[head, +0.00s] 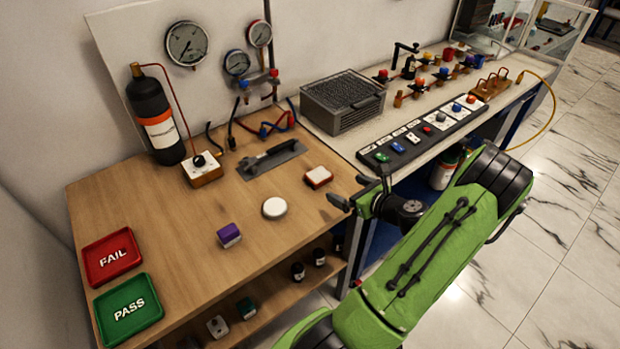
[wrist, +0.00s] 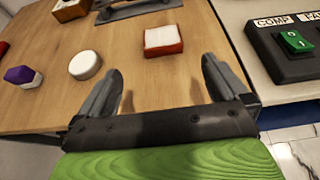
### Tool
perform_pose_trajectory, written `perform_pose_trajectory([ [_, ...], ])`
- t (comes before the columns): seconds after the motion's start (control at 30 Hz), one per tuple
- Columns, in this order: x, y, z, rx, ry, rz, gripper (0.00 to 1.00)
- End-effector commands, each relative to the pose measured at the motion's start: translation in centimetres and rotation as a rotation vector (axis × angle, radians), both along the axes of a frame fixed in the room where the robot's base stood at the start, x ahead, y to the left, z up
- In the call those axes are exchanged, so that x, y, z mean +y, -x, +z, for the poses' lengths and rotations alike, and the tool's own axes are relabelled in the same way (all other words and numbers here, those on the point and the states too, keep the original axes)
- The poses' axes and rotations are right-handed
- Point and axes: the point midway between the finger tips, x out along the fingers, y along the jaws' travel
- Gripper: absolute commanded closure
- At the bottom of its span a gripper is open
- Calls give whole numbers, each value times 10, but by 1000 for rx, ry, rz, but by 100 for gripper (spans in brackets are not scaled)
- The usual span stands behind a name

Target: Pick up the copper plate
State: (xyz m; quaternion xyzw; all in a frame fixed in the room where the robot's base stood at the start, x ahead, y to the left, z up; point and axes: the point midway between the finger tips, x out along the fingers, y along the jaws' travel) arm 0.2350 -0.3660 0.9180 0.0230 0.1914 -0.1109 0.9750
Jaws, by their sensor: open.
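No bare copper plate shows plainly. The closest match is a small square block with a white top and red-orange sides (head: 318,177), flat on the wooden table (head: 190,245) near its right side. It also shows in the wrist view (wrist: 164,40), ahead of and between my fingers. My gripper (head: 346,190) is open and empty, over the table's right edge, to the right of and nearer than the block, apart from it. In the wrist view my gripper (wrist: 161,72) has both fingers spread with bare wood between them.
A white round disc (head: 274,208) and a purple block (head: 229,235) lie left of the block. A grey trowel-like tool (head: 271,158) lies behind. Red FAIL (head: 112,257) and green PASS (head: 128,309) trays are far left. A switch panel (head: 425,135) stands on the right bench.

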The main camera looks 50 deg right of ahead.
Motion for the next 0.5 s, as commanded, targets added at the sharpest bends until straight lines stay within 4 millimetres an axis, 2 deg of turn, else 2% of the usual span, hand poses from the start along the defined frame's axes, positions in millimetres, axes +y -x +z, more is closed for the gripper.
perform_pose_trajectory([
  [0.03,-2,-13,-8,0,1,7,0],
  [0.2,-10,-50,-23,3,2,7,0],
  [0.5,-21,-90,-42,2,4,8,0],
])
